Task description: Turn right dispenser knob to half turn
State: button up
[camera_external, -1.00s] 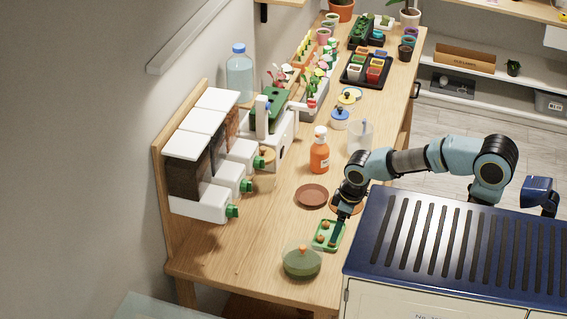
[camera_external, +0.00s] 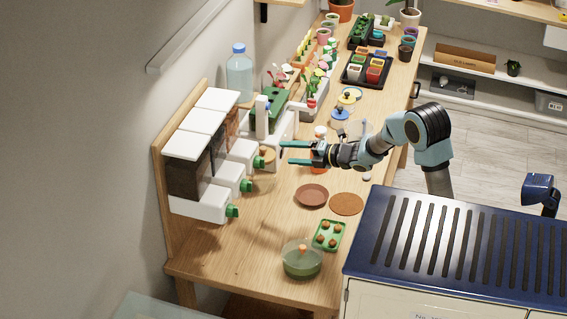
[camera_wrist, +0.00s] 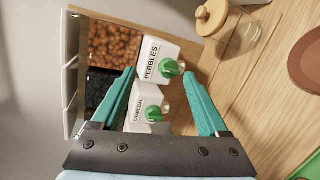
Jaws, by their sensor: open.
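The dispensers are white-fronted units with green knobs on a wooden backboard. I take the far one, labelled PEBBLES (camera_wrist: 163,52), as the right dispenser; brown pebbles show behind its front. Its green knob (camera_external: 258,162) also shows in the wrist view (camera_wrist: 171,68). The CHARCOAL dispenser's knob (camera_wrist: 153,114) is beside it, and the nearest dispenser's knob (camera_external: 232,211) is at the near end. My gripper (camera_external: 284,153) is open and empty, its teal fingers pointing at the dispensers. In the wrist view the pebbles knob lies between the fingertips (camera_wrist: 160,75), seemingly ahead of them, untouched.
A glass jar with a wooden lid (camera_wrist: 212,16) stands close to the pebbles dispenser. The orange spray bottle (camera_external: 321,133) is partly hidden by my gripper. A brown saucer (camera_external: 311,195), green tray (camera_external: 328,235) and glass bowl (camera_external: 302,262) stand nearer.

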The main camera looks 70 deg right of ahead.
jog(key=d+n+t+y, duration=0.1)
jog(key=n, duration=0.2)
jog(key=n+t+y, duration=0.2)
jog(key=n+y, duration=0.2)
send_near(260, 163)
jog(key=w+p, duration=0.4)
jog(key=w, duration=0.4)
jog(key=shift+a+f+h+p, duration=0.25)
jog(key=shift+f+h+p, duration=0.05)
jog(key=shift+h+p, duration=0.1)
grip_shut()
